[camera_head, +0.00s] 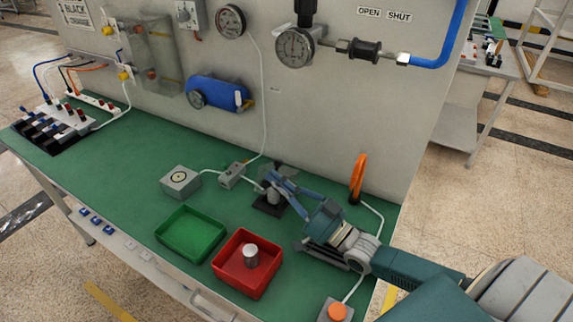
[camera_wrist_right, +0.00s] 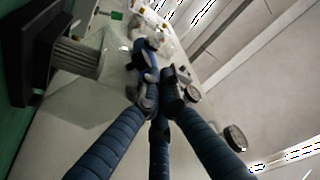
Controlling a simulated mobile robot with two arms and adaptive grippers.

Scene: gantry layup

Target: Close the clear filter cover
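A grey ribbed filter on a black base (camera_head: 268,207) stands on the green bench top, below the panel. In the right wrist view the ribbed grey filter (camera_wrist_right: 76,56) shows at the left against its black base (camera_wrist_right: 30,50). A faint see-through sheet, which looks like the clear cover (camera_wrist_right: 72,112), shows beside it; its exact angle is hard to tell. My right gripper (camera_head: 270,178) is at the filter, its blue fingers just above and beside it. In the wrist view its fingers (camera_wrist_right: 158,92) come close together at the tips; whether they grip anything is unclear. My left gripper is not in view.
A green tray (camera_head: 164,237), a red tray (camera_head: 224,275) holding a metal cylinder (camera_head: 250,254), and an orange button box (camera_head: 337,311) lie nearby. A small dial box (camera_head: 180,182) and white cables are left of the filter. The panel (camera_head: 330,110) rises behind.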

